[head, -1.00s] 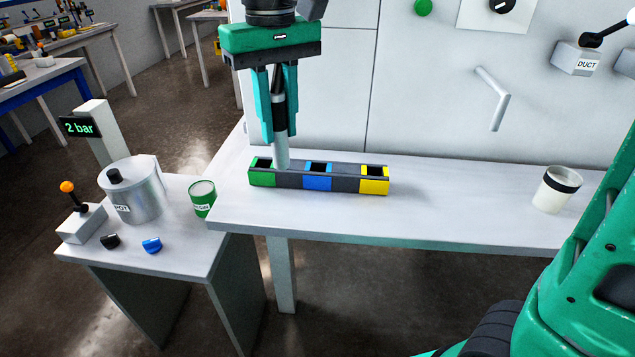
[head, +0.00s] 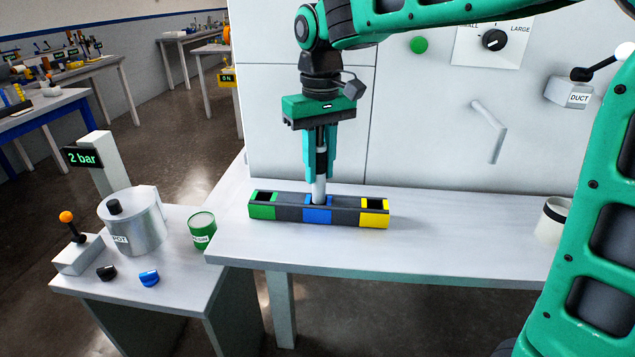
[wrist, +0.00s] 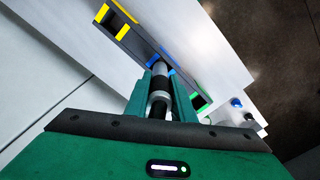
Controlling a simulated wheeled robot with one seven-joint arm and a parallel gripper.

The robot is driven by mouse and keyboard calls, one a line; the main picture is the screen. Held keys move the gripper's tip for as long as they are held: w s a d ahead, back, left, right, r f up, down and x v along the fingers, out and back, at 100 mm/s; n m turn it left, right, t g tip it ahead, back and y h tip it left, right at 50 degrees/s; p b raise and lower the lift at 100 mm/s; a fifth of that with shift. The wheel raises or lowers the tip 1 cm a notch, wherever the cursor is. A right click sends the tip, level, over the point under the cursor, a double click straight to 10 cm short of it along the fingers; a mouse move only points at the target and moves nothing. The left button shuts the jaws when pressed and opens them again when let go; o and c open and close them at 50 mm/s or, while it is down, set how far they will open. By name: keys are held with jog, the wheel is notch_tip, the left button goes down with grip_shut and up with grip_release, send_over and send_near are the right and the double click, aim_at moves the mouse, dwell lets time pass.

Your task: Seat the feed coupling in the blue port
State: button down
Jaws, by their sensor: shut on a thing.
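The feed coupling (head: 319,188) is a light grey rod with a black band, upright in my gripper (head: 320,172). It also shows in the wrist view (wrist: 158,92). My gripper is shut on its upper part. The coupling's lower end is at the blue port (head: 317,214), the middle one of a dark port block on the bench. Whether the end is inside the opening or just above it, I cannot tell. The green port (head: 262,210) at the left and the yellow port (head: 375,217) at the right are empty, with dark square openings.
A white cup with a black band (head: 551,222) stands at the bench's right, partly behind my arm. The wall stands close behind the block.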

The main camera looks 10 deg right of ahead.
aim_at(319, 182)
jog(key=shift+f, duration=1.95)
jog(key=c, duration=1.5)
grip_release()
jog(key=shift+f, duration=0.1)
notch_tip(319, 182, up, 12)
jog(key=shift+s+r, duration=0.1)
jog(key=shift+r, duration=0.05)
